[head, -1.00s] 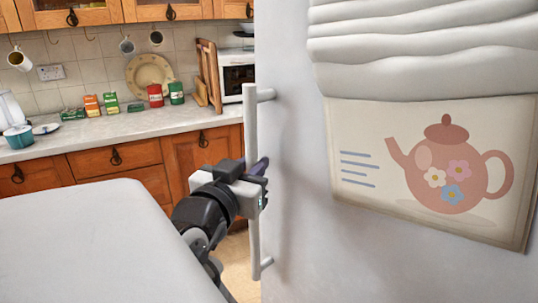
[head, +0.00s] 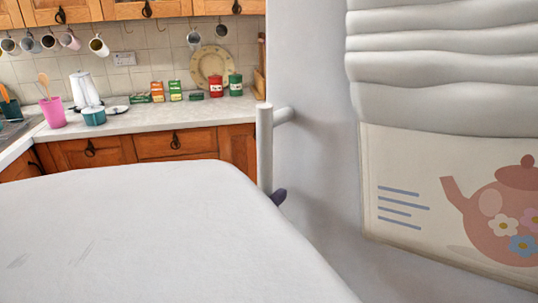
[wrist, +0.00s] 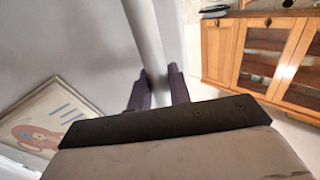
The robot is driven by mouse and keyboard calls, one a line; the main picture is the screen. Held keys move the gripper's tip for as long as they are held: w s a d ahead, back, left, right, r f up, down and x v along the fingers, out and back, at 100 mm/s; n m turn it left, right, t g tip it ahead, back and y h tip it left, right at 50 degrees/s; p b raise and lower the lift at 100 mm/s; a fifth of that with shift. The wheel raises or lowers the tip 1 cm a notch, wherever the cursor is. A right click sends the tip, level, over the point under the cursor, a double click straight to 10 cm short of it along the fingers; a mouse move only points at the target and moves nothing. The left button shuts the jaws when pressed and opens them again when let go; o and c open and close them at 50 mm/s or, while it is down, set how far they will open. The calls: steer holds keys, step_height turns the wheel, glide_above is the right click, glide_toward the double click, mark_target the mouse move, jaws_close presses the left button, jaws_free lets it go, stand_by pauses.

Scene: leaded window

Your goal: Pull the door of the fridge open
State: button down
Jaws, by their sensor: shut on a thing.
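The fridge door (head: 318,190) is a pale grey panel filling the right of the head view. Its upright bar handle (head: 265,145) stands off the door near its left edge. My gripper (wrist: 162,86) is shut on the handle; in the wrist view the bar (wrist: 146,35) runs down between the two dark fingers. In the head view only a dark fingertip (head: 279,197) shows beside the bar; the rest of the gripper and the handle's lower end are hidden. I cannot tell how far the door stands open.
Wooden cabinets (wrist: 255,52) show at the wrist view's right.

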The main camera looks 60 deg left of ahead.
steer(key=c, duration=1.3)
jaws_free()
steer(key=shift+c, duration=0.2)
steer(key=shift+s+d, duration=0.1)
steer(key=shift+s, duration=0.05)
